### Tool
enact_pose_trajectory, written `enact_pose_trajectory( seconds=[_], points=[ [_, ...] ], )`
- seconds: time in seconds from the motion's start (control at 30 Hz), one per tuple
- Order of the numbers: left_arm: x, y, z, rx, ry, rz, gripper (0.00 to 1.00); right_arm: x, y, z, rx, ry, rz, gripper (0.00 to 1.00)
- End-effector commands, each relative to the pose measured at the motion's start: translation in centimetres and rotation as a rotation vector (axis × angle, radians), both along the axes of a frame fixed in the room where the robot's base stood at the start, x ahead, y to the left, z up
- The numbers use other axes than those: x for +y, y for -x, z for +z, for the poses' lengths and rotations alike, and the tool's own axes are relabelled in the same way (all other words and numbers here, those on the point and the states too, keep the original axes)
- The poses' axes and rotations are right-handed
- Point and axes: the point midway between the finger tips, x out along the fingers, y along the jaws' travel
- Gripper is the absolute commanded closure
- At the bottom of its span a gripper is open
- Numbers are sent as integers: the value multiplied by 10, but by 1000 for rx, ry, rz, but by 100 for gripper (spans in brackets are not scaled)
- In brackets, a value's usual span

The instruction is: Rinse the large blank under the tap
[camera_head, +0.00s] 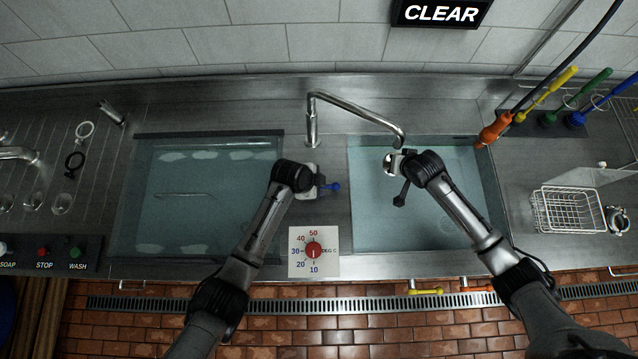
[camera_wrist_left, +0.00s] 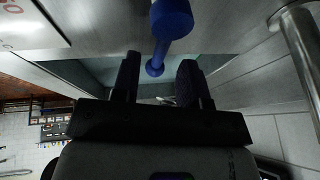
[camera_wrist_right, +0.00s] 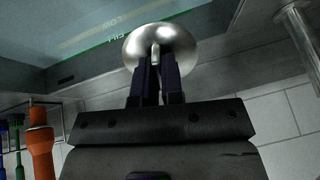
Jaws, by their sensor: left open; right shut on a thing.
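My right gripper (camera_head: 408,165) is shut on the stem of a round, shiny metal blank (camera_head: 390,161). The blank's domed face shows in the right wrist view (camera_wrist_right: 176,40), beyond the closed fingertips (camera_wrist_right: 155,75). It is over the right basin, close below the end of the bent tap spout (camera_head: 398,136). No stream of water shows from the spout. My left gripper (camera_head: 318,186) is open beside a blue lever (camera_head: 335,187) between the basins. In the left wrist view, the blue knob (camera_wrist_left: 170,20) stands between and beyond the open fingers (camera_wrist_left: 160,82); contact is unclear.
The right basin (camera_head: 440,235) and left basin (camera_head: 200,235) hold water. A temperature dial (camera_head: 313,251) sits on the front rim. A wire basket (camera_head: 568,210) stands at right. An orange-handled hose (camera_head: 494,131) hangs by the right basin's back corner. A sign reads CLEAR (camera_head: 441,13).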

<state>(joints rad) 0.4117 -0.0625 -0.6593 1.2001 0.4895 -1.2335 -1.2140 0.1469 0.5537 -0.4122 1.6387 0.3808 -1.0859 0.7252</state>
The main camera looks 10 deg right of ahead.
Motion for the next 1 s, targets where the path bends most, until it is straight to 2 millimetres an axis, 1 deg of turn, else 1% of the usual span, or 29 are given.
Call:
enact_pose_trajectory(
  seconds=[0.2, 0.63, 1.0],
  points=[
    [-6, -2, -13, 1, -1, 0, 60, 0, 0, 0, -1, 0, 0, 100],
    [-8, -2, -17, -1, -1, 1, 61, 0, 0, 0, -1, 0, 0, 100],
    [-8, -2, -17, 0, -1, 0, 96, 0, 0, 0, -1, 0, 0, 100]
  ],
)
